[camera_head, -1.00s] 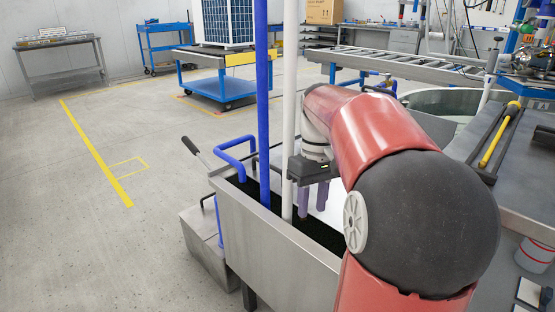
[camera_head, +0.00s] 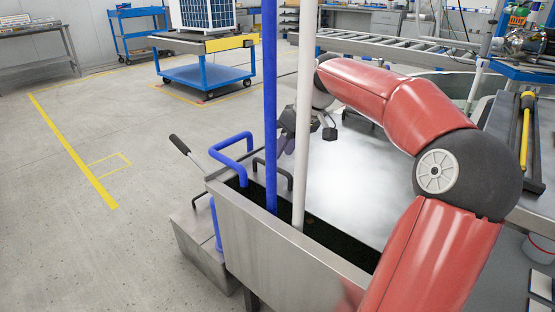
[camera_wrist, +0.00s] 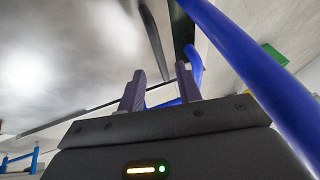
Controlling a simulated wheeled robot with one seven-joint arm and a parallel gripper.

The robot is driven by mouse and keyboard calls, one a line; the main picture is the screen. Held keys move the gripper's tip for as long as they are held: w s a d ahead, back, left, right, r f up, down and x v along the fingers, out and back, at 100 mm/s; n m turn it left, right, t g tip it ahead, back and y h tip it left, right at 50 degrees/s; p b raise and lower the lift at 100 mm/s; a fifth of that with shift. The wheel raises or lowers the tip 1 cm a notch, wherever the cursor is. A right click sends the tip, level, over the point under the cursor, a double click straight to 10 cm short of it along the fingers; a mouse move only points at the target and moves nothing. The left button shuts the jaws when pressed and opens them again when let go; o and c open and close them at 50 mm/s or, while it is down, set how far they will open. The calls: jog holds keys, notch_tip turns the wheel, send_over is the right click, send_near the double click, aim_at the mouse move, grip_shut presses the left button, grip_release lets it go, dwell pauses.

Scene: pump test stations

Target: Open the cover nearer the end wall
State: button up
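A pale, shiny flat panel (camera_head: 350,190) lies on the steel tank (camera_head: 275,255), behind a dark open slot (camera_head: 335,240). It looks like a cover; I cannot tell a second one apart. In the wrist view a bright metal surface (camera_wrist: 75,60) fills the left, with a dark bar (camera_wrist: 153,40) near its edge. My gripper (camera_head: 284,142) is over the far left part of the panel, behind the pipes. The wrist view shows its two purple fingers (camera_wrist: 160,88) apart with nothing visible held between them. Contact with the panel is unclear.
A blue upright pipe (camera_head: 270,100) and a white one (camera_head: 305,110) rise from the slot, close to my gripper. The blue pipe (camera_wrist: 245,65) also crosses the wrist view. A dark-gripped lever (camera_head: 180,144) sticks out left. Open floor (camera_head: 60,220) lies left.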

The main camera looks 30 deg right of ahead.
jog(key=shift+x, duration=2.2)
grip_shut()
